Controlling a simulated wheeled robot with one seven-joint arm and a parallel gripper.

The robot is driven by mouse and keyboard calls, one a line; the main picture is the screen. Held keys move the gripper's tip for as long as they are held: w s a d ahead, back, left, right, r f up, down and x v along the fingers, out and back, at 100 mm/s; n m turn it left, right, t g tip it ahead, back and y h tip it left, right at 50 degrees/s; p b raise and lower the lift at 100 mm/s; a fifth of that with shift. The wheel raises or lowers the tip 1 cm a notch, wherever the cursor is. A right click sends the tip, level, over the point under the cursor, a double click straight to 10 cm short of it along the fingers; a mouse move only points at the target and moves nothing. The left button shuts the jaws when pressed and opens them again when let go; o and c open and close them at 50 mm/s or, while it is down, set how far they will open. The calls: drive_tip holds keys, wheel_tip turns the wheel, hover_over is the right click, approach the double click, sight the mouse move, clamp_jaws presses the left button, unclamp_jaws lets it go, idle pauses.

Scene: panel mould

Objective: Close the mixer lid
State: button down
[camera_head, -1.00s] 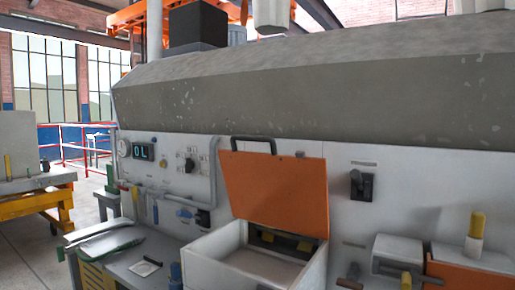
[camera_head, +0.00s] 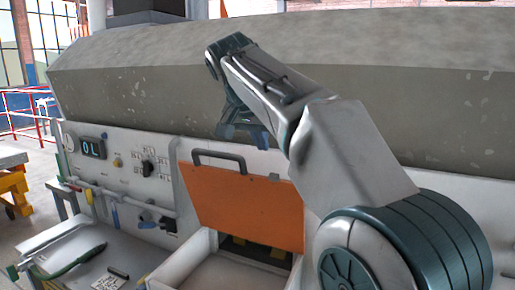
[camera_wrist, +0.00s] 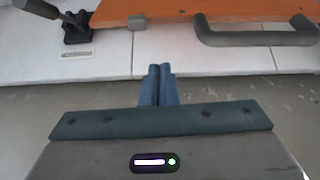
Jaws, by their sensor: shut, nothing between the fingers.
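The mixer lid (camera_head: 243,205) is an orange panel with a dark grey bar handle (camera_head: 218,156) along its top edge. It stands raised and open, leaning back behind a white box (camera_head: 185,262), whose inside shows. My gripper (camera_head: 244,136) hangs just above the lid's top edge in the head view, apart from it. In the wrist view my gripper's blue fingers (camera_wrist: 159,68) are together and empty. There the lid's orange edge (camera_wrist: 180,12) and the handle (camera_wrist: 255,38) lie beyond the fingertips, the handle to the right.
A grey concrete-like ledge (camera_head: 150,95) runs behind and above the white panel. Left of the lid are a display reading "OL" (camera_head: 93,147), knobs and pipes. A dark switch (camera_wrist: 75,28) shows in the wrist view. A bench with tools (camera_head: 75,260) stands at lower left.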

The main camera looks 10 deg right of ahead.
sight(263, 176)
drive_tip(key=x, duration=0.2)
drive_tip(key=w+x, duration=0.1)
drive_tip(key=x, duration=0.2)
drive_tip(key=r+x, duration=0.1)
drive_tip(key=x, duration=0.2)
drive_tip(key=shift+w+d+f, duration=0.15)
drive_tip(key=shift+w+f, duration=0.1)
drive_tip(key=shift+w, duration=0.1)
drive_tip(key=shift+s+a+f+p, duration=0.2)
drive_tip(key=shift+s+a, duration=0.2)
drive_tip(key=shift+s, duration=0.15)
drive_tip(key=shift+s+a+f+p, duration=0.1)
drive_tip(key=shift+s+a+f, duration=0.2)
drive_tip(key=shift+s, duration=0.25)
drive_tip(key=shift+s+a+f, duration=0.25)
drive_tip(key=shift+s+a, duration=0.05)
drive_tip(key=shift+s, duration=0.1)
